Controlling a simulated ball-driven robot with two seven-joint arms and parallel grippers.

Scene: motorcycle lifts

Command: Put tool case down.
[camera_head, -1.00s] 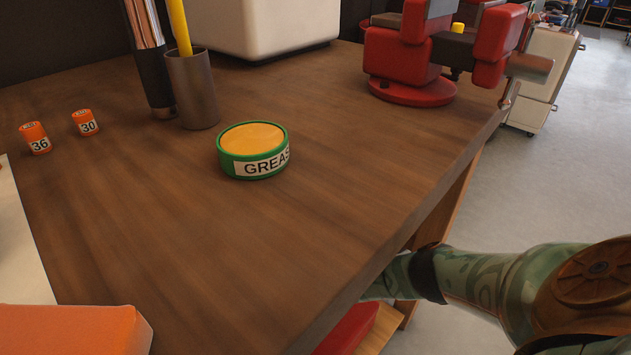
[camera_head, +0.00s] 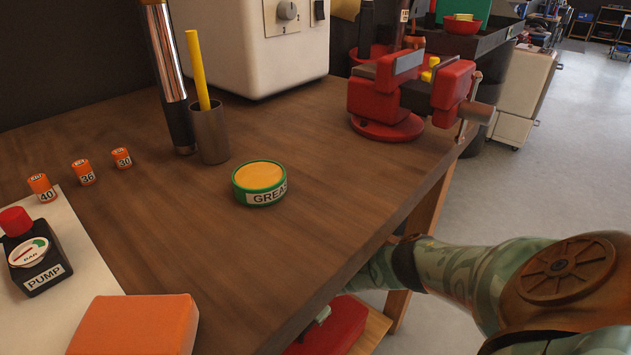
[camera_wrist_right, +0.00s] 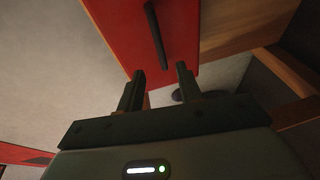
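The tool case appears as a red box (camera_head: 335,330) low beside the workbench, at the bottom of the head view, mostly hidden by the tabletop. It seems to rest on a wooden lower shelf. In the right wrist view its red face (camera_wrist_right: 120,25) fills the top, with a dark bar-like handle (camera_wrist_right: 157,35) across it. My right gripper (camera_wrist_right: 160,78) is open, its two fingers apart with nothing visibly between them. The handle's near end lies just beyond the fingertips; I cannot tell whether they touch. My left gripper is not in view.
The wooden workbench (camera_head: 330,170) carries a grease tin (camera_head: 260,184), a metal cup (camera_head: 209,135), a red vise (camera_head: 385,105), several orange weights, a pump gauge (camera_head: 35,260) and an orange box (camera_head: 135,325). Grey floor (camera_head: 540,190) is open to the right.

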